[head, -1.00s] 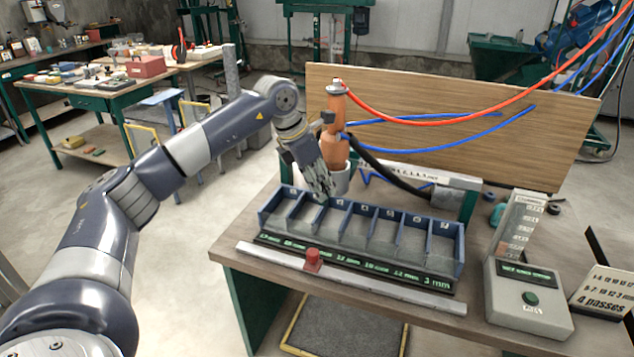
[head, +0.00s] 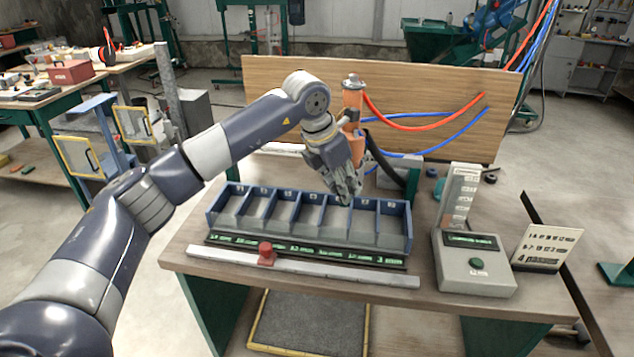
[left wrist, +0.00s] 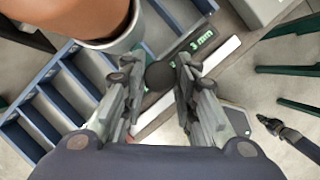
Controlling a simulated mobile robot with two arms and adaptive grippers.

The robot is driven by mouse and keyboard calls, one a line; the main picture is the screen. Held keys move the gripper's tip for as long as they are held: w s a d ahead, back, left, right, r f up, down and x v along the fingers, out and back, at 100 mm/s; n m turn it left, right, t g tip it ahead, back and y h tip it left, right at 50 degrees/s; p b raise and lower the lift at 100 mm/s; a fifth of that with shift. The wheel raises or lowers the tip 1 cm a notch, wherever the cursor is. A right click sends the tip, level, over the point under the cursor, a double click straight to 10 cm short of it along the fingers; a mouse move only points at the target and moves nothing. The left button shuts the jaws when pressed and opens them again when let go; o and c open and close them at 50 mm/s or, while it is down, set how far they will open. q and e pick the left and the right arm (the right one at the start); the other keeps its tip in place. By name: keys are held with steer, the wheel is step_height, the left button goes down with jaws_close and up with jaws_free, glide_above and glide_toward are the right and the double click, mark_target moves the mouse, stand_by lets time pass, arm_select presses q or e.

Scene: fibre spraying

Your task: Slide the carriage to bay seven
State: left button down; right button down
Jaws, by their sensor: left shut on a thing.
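My left gripper (head: 347,192) is shut on the carriage's dark round knob (left wrist: 160,75). It is over the right half of the rack, around the fifth and sixth bays. The gripper hides part of the carriage and rail. A dark jointed part at the right edge of the left wrist view may be my right gripper (left wrist: 272,125); its jaws are unclear.
A red marker (head: 267,254) sits on the pale front strip (head: 340,274), left of its middle. A control box with a green button (head: 475,270) and a "4 passes" sign (head: 547,248) stand right of the rack. Red and blue hoses cross the wooden board (head: 290,100).

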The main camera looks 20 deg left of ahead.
arm_select(q)
steer(key=w+d+b, duration=0.1)
steer(key=w+d, duration=0.2)
steer(key=d, duration=0.9)
steer(key=shift+d, duration=0.25)
steer(key=shift+r, duration=0.1)
steer(key=c, duration=1.6)
jaws_free()
steer(key=shift+d, duration=0.1)
steer(key=shift+c, duration=0.2)
steer(key=o, duration=0.4)
steer(key=shift+c, duration=0.2)
steer(key=shift+w+d, duration=0.1)
steer(key=shift+d, duration=0.05)
steer(key=v, duration=1.2)
